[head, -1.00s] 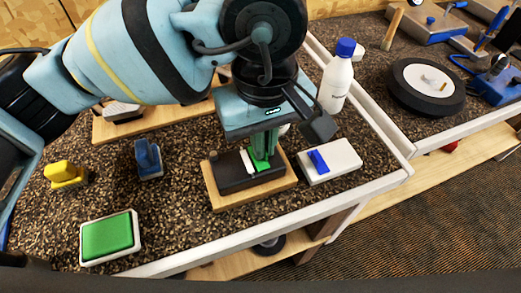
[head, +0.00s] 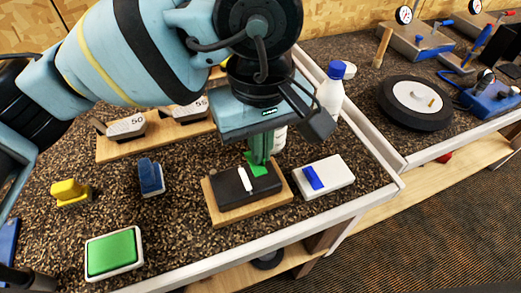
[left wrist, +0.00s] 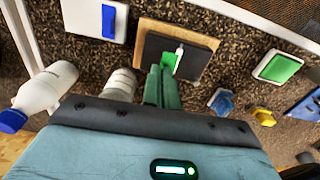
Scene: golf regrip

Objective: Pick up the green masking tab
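The green masking tab (head: 257,168) shows at the fingertips of my left gripper (head: 261,160), just over the back part of a black block (head: 232,189) on a wooden base. In the left wrist view, the tab (left wrist: 169,61) sticks out past the close-set green fingers of my left gripper (left wrist: 162,70), which look shut on it. The fingers hide part of the tab. A small white piece (head: 245,179) lies on the block beside it. My right gripper is not in view.
A white block with a blue strip (head: 334,172) lies right of the base. A white bottle (head: 331,95) stands behind it. A green pad (head: 111,253), a blue piece (head: 151,178) and a yellow piece (head: 69,193) are to the left. A wheel (head: 408,108) lies far right.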

